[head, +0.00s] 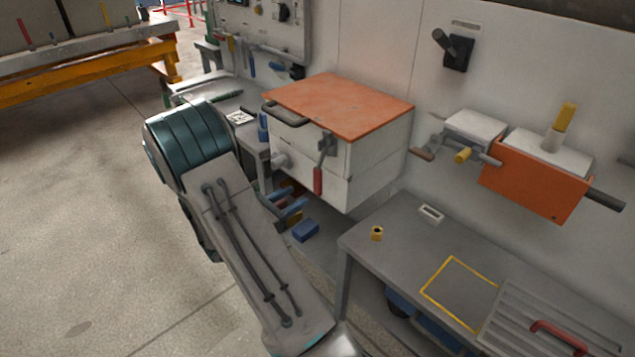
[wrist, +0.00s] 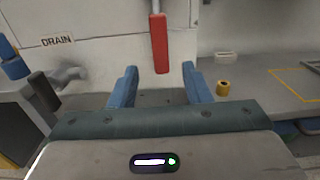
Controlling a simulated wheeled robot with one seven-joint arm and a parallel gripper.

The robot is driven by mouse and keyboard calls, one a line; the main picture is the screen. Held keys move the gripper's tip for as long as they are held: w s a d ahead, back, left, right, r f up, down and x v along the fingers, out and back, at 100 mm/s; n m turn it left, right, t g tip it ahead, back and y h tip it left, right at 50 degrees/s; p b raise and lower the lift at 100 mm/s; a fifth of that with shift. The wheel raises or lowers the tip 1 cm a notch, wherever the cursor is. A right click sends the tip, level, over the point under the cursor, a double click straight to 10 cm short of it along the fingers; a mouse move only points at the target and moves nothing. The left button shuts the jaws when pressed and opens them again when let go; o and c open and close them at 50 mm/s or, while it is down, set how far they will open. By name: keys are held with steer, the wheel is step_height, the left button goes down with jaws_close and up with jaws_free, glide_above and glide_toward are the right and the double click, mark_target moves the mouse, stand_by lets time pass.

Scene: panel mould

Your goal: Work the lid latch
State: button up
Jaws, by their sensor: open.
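The lid latch hangs on the front of a white box (head: 375,158) with an orange lid (head: 340,103). Its grey lever (head: 325,148) points down and ends in a red handle (head: 318,181). In the wrist view the red handle (wrist: 160,48) hangs upright, between and slightly beyond my blue fingertips. My gripper (wrist: 160,67) is open and empty, with a finger on each side of the handle's line and visible gaps. In the head view my gripper (head: 291,205) shows just below and left of the handle, partly hidden by my arm.
A grey bench (head: 400,250) stands to the right with a small yellow ring (head: 377,233) and a yellow outlined square. An orange wall fixture (head: 535,185) with bars is at the right. A grey knob (wrist: 70,77) sits left of the handle, under the word DRAIN. Open floor lies left.

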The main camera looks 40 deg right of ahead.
mark_target(315, 184)
steer(key=d, duration=0.6)
steer(key=d+p, duration=0.1)
steer(key=d, duration=0.2)
steer(key=shift+w+d, duration=0.1)
steer(key=shift+w, duration=0.25)
jaws_close()
